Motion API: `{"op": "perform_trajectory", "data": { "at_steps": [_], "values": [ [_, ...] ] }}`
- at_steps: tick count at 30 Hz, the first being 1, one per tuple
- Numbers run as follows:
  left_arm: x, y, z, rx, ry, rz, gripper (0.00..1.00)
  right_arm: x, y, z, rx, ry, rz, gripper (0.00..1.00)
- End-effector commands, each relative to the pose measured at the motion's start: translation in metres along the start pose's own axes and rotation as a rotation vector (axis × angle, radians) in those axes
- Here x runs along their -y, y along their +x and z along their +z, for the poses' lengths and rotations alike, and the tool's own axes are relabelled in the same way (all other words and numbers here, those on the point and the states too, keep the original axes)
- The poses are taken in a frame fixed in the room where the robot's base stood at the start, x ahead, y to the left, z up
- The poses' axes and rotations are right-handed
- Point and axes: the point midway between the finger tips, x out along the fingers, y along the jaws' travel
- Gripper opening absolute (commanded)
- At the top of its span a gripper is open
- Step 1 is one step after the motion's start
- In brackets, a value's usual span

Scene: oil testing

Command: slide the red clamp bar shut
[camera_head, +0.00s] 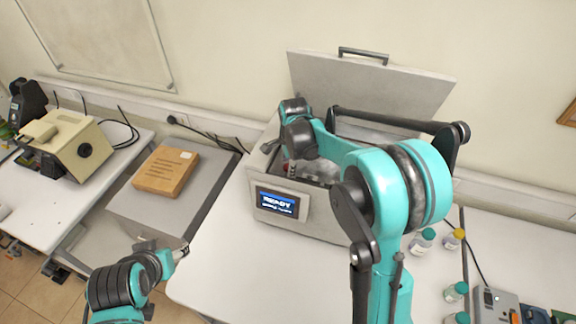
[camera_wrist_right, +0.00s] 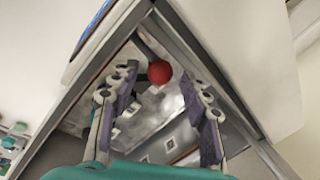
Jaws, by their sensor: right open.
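A grey-white tester (camera_head: 318,213) with a blue "READY" screen (camera_head: 277,203) stands on the white table, its lid (camera_head: 365,85) raised. My right arm reaches over it, and the right gripper is down at its open chamber, largely hidden by my arm in the head view. In the right wrist view the right gripper (camera_wrist_right: 160,75) is open, with a round red knob (camera_wrist_right: 159,72) between its fingertips, fingers apart on either side. The red clamp bar shows only as this red end; whether the fingers touch it I cannot tell. My left gripper (camera_head: 178,253) is low at the left, away from the tester.
A wooden box (camera_head: 166,171) lies on a grey surface at the left. A beige device (camera_head: 68,143) stands further left. Several small capped bottles (camera_head: 422,240) stand at the right, near a grey device (camera_head: 494,305). The white table in front of the tester is clear.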

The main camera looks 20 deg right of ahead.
Motion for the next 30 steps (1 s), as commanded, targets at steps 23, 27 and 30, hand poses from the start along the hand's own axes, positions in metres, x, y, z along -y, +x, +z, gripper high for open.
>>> {"op": "perform_trajectory", "data": {
  "at_steps": [23, 27, 30],
  "values": [
    [0.000, -0.001, -0.001, 0.000, 0.000, 0.000, 0.54, 0.000, 0.024, 0.000, 0.000, -0.001, 0.000, 0.00],
    [0.000, 0.001, 0.001, 0.000, 0.000, 0.000, 0.54, 0.004, 0.026, -0.003, 0.000, 0.000, 0.000, 0.00],
    [0.000, 0.006, 0.004, 0.000, 0.000, 0.000, 0.54, 0.015, 0.029, -0.011, -0.001, 0.000, -0.001, 0.00]
  ]
}}
